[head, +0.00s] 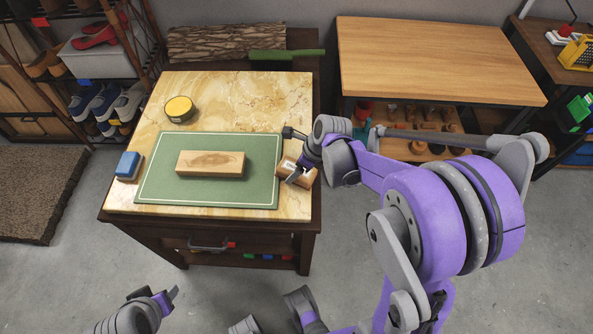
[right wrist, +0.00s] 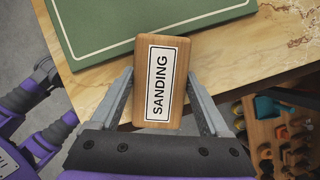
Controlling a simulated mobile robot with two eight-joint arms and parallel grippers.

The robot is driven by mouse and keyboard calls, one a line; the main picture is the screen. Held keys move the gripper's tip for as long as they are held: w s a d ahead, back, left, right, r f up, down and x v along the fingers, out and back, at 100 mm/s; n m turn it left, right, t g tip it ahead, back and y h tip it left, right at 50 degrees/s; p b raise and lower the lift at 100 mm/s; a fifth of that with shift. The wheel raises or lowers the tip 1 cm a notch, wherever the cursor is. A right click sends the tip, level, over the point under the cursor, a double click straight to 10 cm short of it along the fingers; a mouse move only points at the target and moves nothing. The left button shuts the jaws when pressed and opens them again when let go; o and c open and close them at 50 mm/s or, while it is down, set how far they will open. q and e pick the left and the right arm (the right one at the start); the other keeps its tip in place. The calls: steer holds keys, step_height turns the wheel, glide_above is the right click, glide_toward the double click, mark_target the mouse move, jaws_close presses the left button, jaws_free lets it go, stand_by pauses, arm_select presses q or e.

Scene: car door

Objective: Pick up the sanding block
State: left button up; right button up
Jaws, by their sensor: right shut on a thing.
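The sanding block (head: 291,172) is a brown wooden block with a white label at the right edge of the table top, beside the green mat. In the right wrist view the block (right wrist: 159,85) shows the word SANDING and sits between both fingers. My right gripper (head: 298,174) is shut on it. I cannot tell whether the block touches the table. My left gripper (head: 168,299) is low in the head view, in front of the table and away from the block; its opening is unclear.
A pale wooden block (head: 210,164) lies on the green mat (head: 208,194). A blue-and-white block (head: 129,165) is at the left and a yellow-topped round tin (head: 179,109) behind. A wooden table (head: 440,60) stands to the right, with a floor gap between.

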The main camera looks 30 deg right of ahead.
steer(key=c, duration=0.4)
steer(key=shift+o, duration=0.2)
step_height(320, 180, up, 10)
steer(key=shift+r+p, duration=0.1)
steer(key=shift+p, duration=0.8)
steer(key=o, duration=1.1)
steer(key=c, duration=0.7)
steer(key=shift+o, duration=0.2)
